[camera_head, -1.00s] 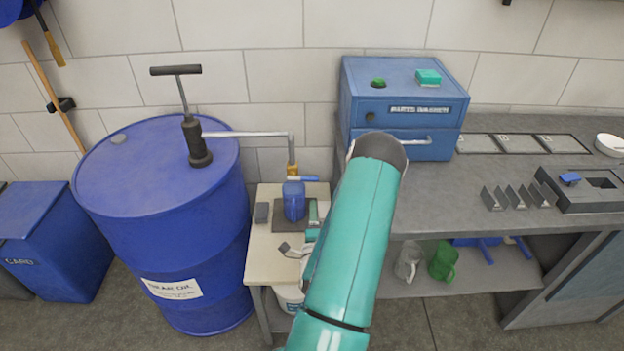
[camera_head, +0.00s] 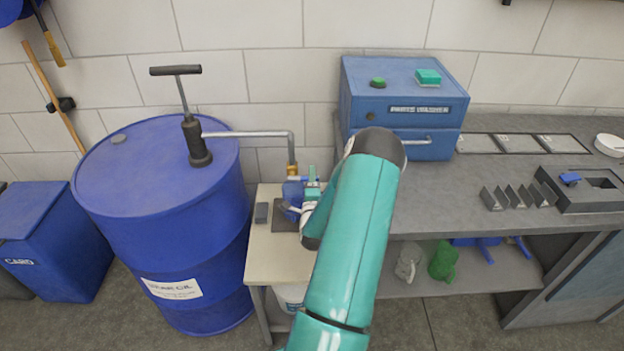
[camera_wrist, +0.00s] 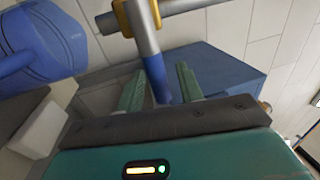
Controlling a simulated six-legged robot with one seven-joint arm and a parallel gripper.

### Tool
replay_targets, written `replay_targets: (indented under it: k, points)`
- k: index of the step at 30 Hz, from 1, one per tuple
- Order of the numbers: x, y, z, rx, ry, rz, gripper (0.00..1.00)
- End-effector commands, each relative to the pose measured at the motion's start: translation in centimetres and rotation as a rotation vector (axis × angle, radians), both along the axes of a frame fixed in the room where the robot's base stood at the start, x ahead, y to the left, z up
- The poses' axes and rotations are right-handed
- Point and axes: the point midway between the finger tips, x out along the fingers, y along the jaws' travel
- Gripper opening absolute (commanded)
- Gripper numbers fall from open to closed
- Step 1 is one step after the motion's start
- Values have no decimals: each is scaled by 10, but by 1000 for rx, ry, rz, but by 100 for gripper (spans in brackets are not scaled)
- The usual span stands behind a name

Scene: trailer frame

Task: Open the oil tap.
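The oil tap has a brass body (camera_head: 292,170) at the end of the grey pipe from the drum pump. In the wrist view its lever has a grey shank and a blue grip (camera_wrist: 155,80). My gripper (camera_wrist: 161,85) points at the tap, and its two green fingers stand apart on either side of the blue grip, with gaps showing. I cannot tell whether either finger touches it. In the head view my gripper (camera_head: 312,182) is beside the tap, over the small table, partly hidden by my arm.
A blue jug (camera_head: 291,193) stands under the tap on a dark tray; it also shows in the wrist view (camera_wrist: 40,45). The blue oil drum (camera_head: 150,180) is on the left. The blue parts washer (camera_head: 400,100) is close on the right, on the grey bench (camera_head: 440,200).

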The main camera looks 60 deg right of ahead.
Motion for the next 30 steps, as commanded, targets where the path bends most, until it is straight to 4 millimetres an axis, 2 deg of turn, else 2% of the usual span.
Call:
replay_targets:
  k: [2, 8, 20, 30]
  points:
    - [0, 0, 0, 0, 0, 0, 37]
    - [0, 0, 0, 0, 0, 0, 0]
    - [0, 0, 2, -13, 25, 1, 0]
    - [2, 2, 13, -94, 186, 3, 0]
